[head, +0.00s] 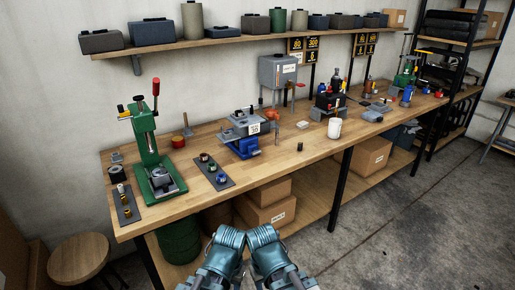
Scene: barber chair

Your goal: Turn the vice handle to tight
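A bench vice (245,147) with a blue base and grey upper part stands near the front edge of the wooden workbench, left of the middle. It carries a small white tag with dark print. A small orange-red part (272,115) shows at its right side; I cannot tell whether this is the vice handle or how far it is turned. Two teal links of my own arms show at the bottom middle, below the bench edge and apart from the vice. No gripper fingers can be made out.
A green press (147,150) with a red-knobbed lever stands left on the workbench (300,155). A dark strip with small parts (214,172) lies left of the vice, and a white mug (334,128) stands to its right. Cardboard boxes (268,212) sit below. The front floor is clear.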

